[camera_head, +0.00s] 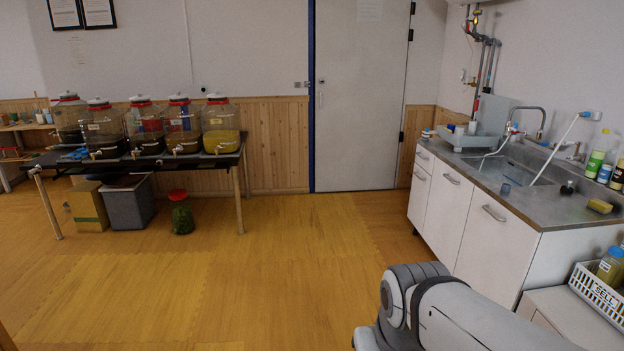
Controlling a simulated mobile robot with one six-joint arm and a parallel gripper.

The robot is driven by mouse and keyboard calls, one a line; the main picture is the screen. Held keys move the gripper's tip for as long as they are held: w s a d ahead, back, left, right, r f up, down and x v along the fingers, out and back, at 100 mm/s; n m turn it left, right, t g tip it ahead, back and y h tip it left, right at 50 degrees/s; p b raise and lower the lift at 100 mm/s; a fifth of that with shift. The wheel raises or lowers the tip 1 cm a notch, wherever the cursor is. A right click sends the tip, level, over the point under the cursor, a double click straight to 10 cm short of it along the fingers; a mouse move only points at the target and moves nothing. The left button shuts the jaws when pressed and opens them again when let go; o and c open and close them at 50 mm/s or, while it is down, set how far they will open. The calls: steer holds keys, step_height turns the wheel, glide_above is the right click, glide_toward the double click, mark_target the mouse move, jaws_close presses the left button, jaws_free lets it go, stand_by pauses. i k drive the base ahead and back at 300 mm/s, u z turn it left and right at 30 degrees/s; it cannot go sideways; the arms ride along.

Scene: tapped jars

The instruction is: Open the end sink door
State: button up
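The sink unit at the right has a steel top (490,172) and white fronts with curved metal handles. The end sink door (492,250) is the white front nearest me. It looks closed, and its handle (494,213) is near its top edge. A second white door (447,210) and a stack of drawers (420,188) stand farther along. My arm shows at the bottom right, in front of the lower part of the end door. My gripper is not in view.
A low white surface with a white basket (600,298) stands beside the sink unit's near end. A black table (190,163) with several tapped jars stands at the left. The wooden floor (270,265) in the middle is clear. A grey door (360,95) is at the back.

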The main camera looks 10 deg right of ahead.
mark_target(497, 248)
steer(key=i, duration=2.55)
steer(key=z, duration=2.85)
steer(key=i, duration=1)
